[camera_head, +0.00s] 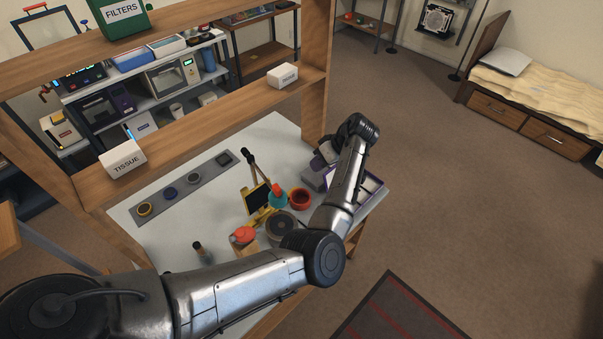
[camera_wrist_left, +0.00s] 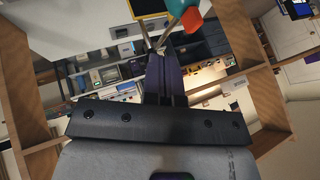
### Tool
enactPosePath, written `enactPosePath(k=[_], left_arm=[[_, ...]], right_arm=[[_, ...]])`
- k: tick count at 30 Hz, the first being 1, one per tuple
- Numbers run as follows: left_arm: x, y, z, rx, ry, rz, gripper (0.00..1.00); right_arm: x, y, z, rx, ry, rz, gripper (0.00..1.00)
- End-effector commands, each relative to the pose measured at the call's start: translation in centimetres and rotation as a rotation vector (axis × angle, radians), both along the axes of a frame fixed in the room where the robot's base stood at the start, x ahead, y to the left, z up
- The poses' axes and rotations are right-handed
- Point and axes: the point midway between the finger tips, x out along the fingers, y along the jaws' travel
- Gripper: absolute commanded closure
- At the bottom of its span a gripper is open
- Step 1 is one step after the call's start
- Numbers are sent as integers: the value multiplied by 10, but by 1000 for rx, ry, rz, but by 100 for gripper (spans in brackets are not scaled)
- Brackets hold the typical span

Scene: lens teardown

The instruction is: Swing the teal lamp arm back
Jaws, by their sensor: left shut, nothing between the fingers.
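The teal lamp part (camera_head: 278,199), with an orange tip, stands near the middle of the white table (camera_head: 140,240). A thin arm with a black end (camera_head: 249,157) rises behind it. The teal part also shows at the top edge of the left wrist view (camera_wrist_left: 176,6), with orange beside it. My left gripper (camera_head: 322,163) is right of and behind the teal part in the head view, apart from it. Its dark fingers (camera_wrist_left: 163,58) are shut and empty in the left wrist view. My forearm hides part of the table. My right gripper is out of view.
A yellow-framed dark panel (camera_head: 257,198), a red-orange ring (camera_head: 299,198), a dark round part (camera_head: 281,225) and an orange-red piece (camera_head: 243,235) crowd the teal part. A grey strip (camera_head: 208,174) holds several small parts. A wooden shelf (camera_head: 215,113) stands behind the table.

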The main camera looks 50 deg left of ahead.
Motion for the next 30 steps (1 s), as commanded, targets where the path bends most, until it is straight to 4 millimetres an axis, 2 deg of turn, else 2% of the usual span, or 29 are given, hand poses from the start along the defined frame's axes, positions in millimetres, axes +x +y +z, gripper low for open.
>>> enactPosePath(k=[16, 18, 24, 30], left_arm=[[-41, 41, -74, -1, 3, 1, 100], [-50, 41, -70, -1, 0, 3, 100], [-70, 44, -72, -1, 0, 0, 100], [-78, 45, -73, -1, 0, 0, 100]], right_arm=[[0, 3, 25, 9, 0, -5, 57], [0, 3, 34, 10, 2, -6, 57], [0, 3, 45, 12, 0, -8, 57], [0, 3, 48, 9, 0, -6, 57]])
